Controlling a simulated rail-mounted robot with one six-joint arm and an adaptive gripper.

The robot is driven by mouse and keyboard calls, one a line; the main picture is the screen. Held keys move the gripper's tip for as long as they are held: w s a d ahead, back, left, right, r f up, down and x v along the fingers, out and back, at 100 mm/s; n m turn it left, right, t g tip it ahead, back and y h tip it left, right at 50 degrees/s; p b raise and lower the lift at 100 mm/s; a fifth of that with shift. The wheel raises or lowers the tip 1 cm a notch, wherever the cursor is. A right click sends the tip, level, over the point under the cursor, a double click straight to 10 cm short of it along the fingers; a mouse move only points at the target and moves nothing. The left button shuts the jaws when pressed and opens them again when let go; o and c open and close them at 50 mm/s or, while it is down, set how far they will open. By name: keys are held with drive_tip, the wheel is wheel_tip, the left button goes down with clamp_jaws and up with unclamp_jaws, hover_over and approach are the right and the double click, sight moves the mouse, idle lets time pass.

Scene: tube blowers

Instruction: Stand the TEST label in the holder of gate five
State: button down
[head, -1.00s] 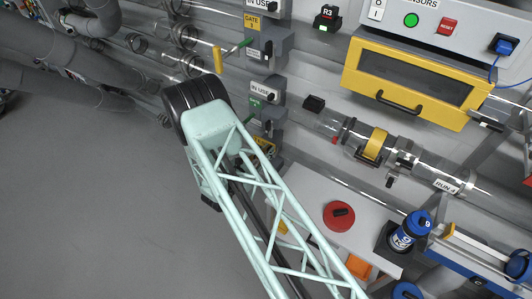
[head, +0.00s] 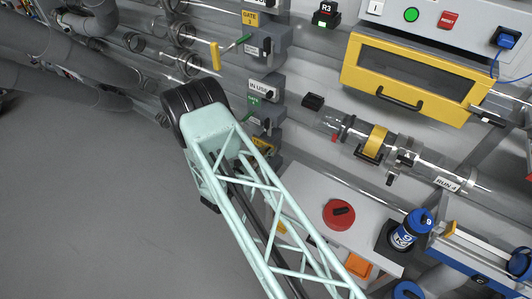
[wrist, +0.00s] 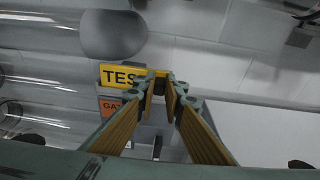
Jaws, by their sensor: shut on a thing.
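The yellow TEST label (wrist: 112,75) shows in the wrist view, upright, with its black letters partly covered on the right. My gripper (wrist: 160,86) is shut on its right part, between the two wood-coloured fingers. An orange plate (wrist: 111,107) reading "GA" and more shows just below the label; a finger hides its number. A grey housing (wrist: 145,137) lies beyond the fingers. I cannot see the holder clearly, nor whether the label touches it. In the head view my arm hides the gripper and the label.
In the head view, gate housings (head: 266,48) run down the wall, with an IN USE label (head: 263,85) on one. Clear tubes (wrist: 25,85) lie left of the label in the wrist view. A white shelf (head: 303,205) with a red disc (head: 339,214) stands right of my arm.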

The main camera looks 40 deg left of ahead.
drive_tip(key=shift+f, duration=0.25)
idle(0.5)
drive_tip(key=c, duration=2.6)
unclamp_jaws()
drive_tip(key=shift+s, duration=0.1)
drive_tip(key=a+v, duration=0.1)
drive_tip(key=v, duration=1)
drive_tip(key=shift+s+d, duration=0.4)
drive_tip(key=shift+d, duration=0.1)
drive_tip(key=shift+r, duration=0.1)
